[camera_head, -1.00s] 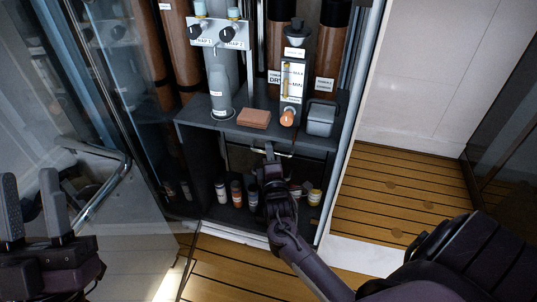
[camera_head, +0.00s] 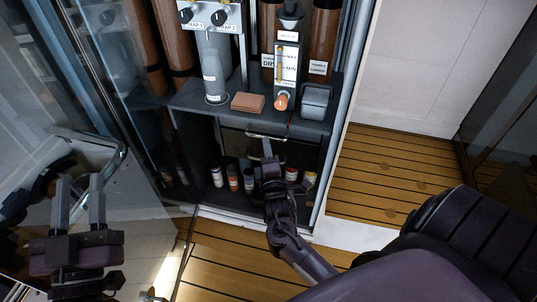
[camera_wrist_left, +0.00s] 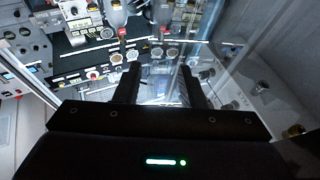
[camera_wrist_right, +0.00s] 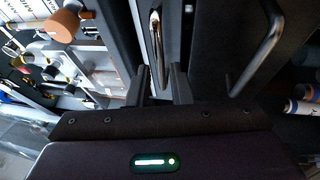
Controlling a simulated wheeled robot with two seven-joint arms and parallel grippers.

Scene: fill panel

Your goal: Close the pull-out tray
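A dark shelf-like tray (camera_head: 190,97) stands in the cabinet, carrying a grey cylinder, an orange-brown block and a grey box. A metal bar handle (camera_head: 256,134) sits just below its front edge. How far the tray sticks out is hard to tell. My right gripper (camera_head: 267,150) is just in front of the handle. In the right wrist view its fingers (camera_wrist_right: 161,85) are apart, with a chrome bar (camera_wrist_right: 155,45) running toward the gap between them; contact is unclear. My left gripper (camera_head: 81,190) is open and empty at the left, away from the tray.
Several small bottles (camera_head: 233,178) stand on the cabinet floor below the tray. A second bar (camera_wrist_right: 265,50) shows at the right of the right wrist view. A glass door (camera_head: 110,60) is at the left. Slatted wooden floor (camera_head: 385,170) lies to the right.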

